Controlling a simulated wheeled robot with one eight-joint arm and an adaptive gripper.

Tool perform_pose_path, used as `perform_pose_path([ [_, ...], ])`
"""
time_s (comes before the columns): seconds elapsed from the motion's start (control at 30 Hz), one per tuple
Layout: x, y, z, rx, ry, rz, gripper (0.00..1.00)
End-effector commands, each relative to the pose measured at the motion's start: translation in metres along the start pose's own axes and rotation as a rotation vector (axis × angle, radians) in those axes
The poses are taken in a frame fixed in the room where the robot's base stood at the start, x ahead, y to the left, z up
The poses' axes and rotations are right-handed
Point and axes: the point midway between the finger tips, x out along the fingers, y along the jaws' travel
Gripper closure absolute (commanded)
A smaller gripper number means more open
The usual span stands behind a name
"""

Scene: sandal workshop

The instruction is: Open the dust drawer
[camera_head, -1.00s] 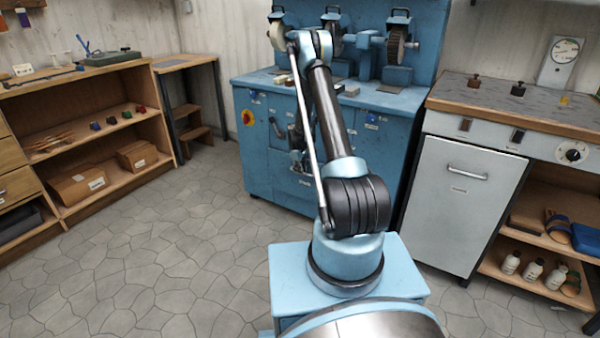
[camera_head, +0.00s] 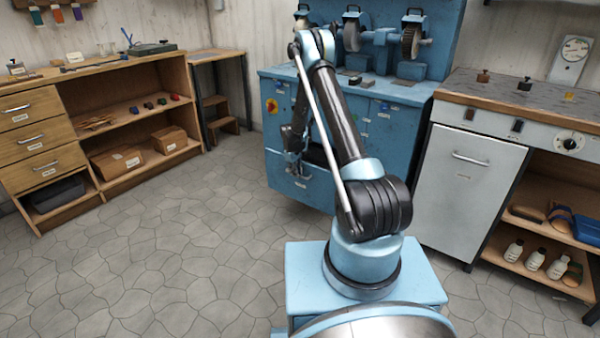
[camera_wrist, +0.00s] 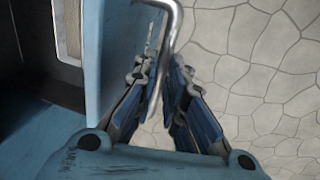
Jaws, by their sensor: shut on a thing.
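The dust drawer (camera_head: 305,188) is the low, wide blue drawer in the front of the blue grinding machine (camera_head: 390,160). It stands pulled out, with a dark opening above and behind its front. In the wrist view, the blue drawer front (camera_wrist: 112,45) runs down the left with part of the inside beyond it. Its bent metal handle (camera_wrist: 174,18) comes between my fingers. My gripper (camera_wrist: 163,75) is shut on this handle. In the head view my gripper (camera_head: 294,168) is small and partly lost against the drawer front.
A wooden shelf unit (camera_head: 95,150) with drawers and boxes stands at the left. A white cabinet (camera_head: 465,190) with a counter stands at the right, beside open shelves with bottles. The tiled floor (camera_head: 170,240) left of my base is clear.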

Motion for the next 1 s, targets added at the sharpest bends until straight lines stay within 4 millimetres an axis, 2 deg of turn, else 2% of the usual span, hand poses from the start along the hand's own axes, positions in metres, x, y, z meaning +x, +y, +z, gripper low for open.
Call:
perform_pose_path([
  [0.1, -0.004, -0.019, -0.001, -0.002, -0.007, -0.001, 1.00],
  [0.3, -0.008, -0.043, -0.007, -0.008, -0.007, -0.001, 1.00],
  [0.5, -0.010, -0.052, -0.011, -0.011, -0.005, -0.001, 1.00],
  [0.8, -0.010, -0.056, -0.015, -0.017, -0.001, -0.001, 1.00],
  [0.83, -0.011, -0.056, -0.016, -0.017, -0.001, -0.001, 0.86],
  [0.9, -0.011, -0.056, -0.017, -0.018, 0.000, -0.001, 0.70],
  [1.0, -0.011, -0.056, -0.017, -0.019, 0.001, -0.001, 0.69],
])
